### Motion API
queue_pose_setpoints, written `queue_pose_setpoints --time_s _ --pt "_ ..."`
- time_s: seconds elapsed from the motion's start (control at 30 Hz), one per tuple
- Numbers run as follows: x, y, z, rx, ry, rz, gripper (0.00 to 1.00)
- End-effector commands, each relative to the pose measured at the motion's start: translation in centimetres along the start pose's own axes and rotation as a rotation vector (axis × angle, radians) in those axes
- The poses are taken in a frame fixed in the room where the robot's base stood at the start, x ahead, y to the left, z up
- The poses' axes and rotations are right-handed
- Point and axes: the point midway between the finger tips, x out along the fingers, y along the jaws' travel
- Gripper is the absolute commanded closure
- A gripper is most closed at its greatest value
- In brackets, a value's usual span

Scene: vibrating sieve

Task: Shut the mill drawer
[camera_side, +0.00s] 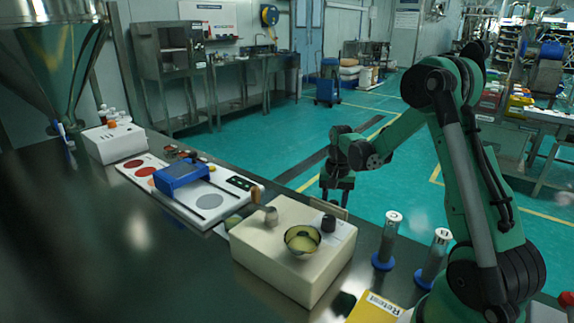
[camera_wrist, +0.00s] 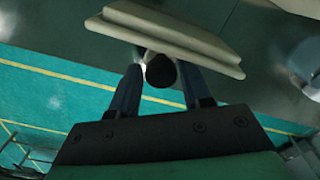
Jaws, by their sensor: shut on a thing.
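In the wrist view the cream drawer front (camera_wrist: 180,36) lies ahead of my fingers. My gripper (camera_side: 337,192) is at that far side. In the wrist view my gripper (camera_wrist: 161,70) has its two fingers closed around a dark round handle (camera_wrist: 160,73) on the panel.
Two clear cylinders with blue bases (camera_side: 386,242) (camera_side: 434,260) and a yellow "Retest" card (camera_side: 376,306) are right of the mill. A white board with a blue device (camera_side: 181,178) lies left. Open floor (camera_side: 300,140) lies behind the bench.

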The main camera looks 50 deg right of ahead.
Motion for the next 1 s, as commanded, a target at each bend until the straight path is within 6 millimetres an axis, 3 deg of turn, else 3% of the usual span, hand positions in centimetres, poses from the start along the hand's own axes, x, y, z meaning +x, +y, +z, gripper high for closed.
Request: queue_pose_setpoints --time_s 0.47,1.0 --pt "0.1 0.1 0.6 0.000 -0.005 0.013 0.89" --pt "0.1 -1.4 3.1 -0.001 -0.004 0.013 0.89"
